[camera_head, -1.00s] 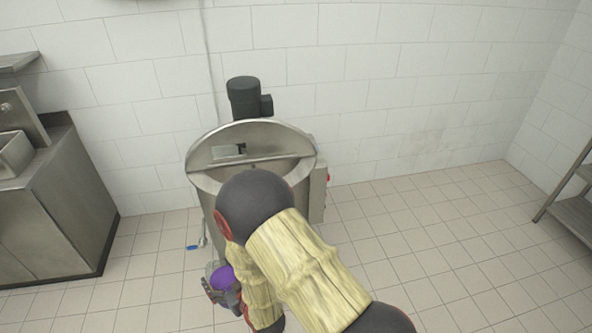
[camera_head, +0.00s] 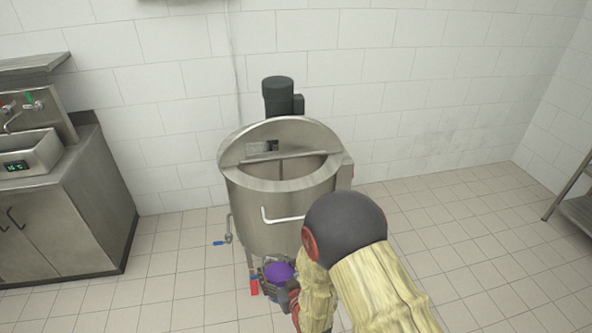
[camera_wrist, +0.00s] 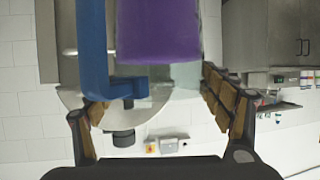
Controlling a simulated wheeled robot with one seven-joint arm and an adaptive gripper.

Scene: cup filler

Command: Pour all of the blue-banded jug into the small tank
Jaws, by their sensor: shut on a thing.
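A jug of purple liquid (camera_head: 280,271) is in my gripper, low in front of the steel tank in the head view. In the wrist view its purple liquid (camera_wrist: 158,30) has a level edge, with a clear wall beyond it, and a blue handle (camera_wrist: 93,50) shows beside it. The jug looks about upright; a blue band cannot be made out. My gripper (camera_wrist: 160,105) has its fingers either side of the jug. The round steel tank (camera_head: 270,215) stands by the wall, its top partly open. The jug is apart from the opening, below rim height.
A dark motor (camera_head: 278,97) stands above the tank's back. A blue-handled valve (camera_head: 219,243) sticks out at its lower left. A steel sink counter (camera_head: 75,215) stands left, a shelf (camera_head: 575,205) right. Tiled floor is free between tank and counter.

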